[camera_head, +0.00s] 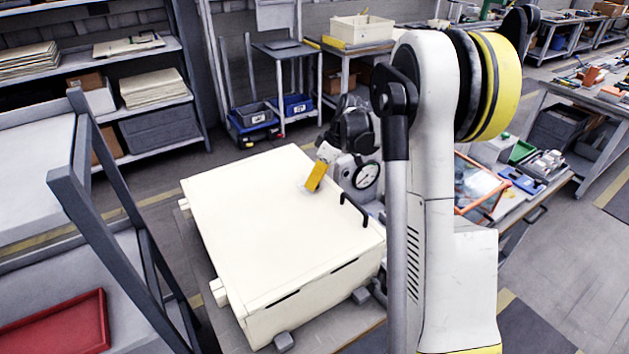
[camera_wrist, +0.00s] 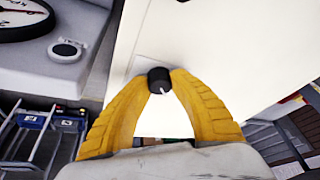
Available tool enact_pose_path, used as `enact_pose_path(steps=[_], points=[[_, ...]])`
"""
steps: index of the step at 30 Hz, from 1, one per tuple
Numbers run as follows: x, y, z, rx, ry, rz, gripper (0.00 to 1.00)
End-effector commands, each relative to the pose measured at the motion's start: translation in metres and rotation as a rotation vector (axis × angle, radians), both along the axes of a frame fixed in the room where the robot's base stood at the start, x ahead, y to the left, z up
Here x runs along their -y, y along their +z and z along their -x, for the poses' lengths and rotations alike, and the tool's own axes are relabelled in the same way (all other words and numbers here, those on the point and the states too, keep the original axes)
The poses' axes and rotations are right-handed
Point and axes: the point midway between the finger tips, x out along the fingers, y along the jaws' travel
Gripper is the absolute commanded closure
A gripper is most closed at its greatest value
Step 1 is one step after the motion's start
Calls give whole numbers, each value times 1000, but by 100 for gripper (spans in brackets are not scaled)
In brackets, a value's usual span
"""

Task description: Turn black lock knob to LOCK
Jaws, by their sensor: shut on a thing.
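The black lock knob (camera_wrist: 159,80) shows in the wrist view, on the face of the cream cabinet (camera_wrist: 215,45). A short white mark shows on the knob's lower part; I see no readable LOCK label. My gripper (camera_wrist: 160,88) has its two yellow fingers closed around the knob, one on each side, with their tips touching it. In the head view my gripper (camera_head: 318,176) is at the far right side of the cream cabinet (camera_head: 265,220), with one yellow finger showing above its top. The knob is hidden in the head view.
A round dial gauge (camera_head: 367,175) is close beside my gripper. A black handle (camera_head: 355,210) stands on the cabinet's right edge. A grey rail frame (camera_head: 110,215) is at the left, with a red tray (camera_head: 55,325) below. Shelves (camera_head: 125,90) stand at the back left.

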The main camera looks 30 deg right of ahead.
Motion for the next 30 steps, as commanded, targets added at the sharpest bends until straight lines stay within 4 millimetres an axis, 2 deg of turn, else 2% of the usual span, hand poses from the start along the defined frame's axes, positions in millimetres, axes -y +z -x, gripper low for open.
enact_pose_path(steps=[6, 7, 9, 20, 23, 30], points=[[0, 0, 0, 0, 1, 0, 100], [0, 0, 0, 0, 1, 0, 65], [0, 0, 0, 0, 0, 0, 49], [1, 5, 1, 0, -1, 0, 49], [5, 17, 5, 0, -1, 0, 49], [19, 67, 20, 0, -2, 0, 49]])
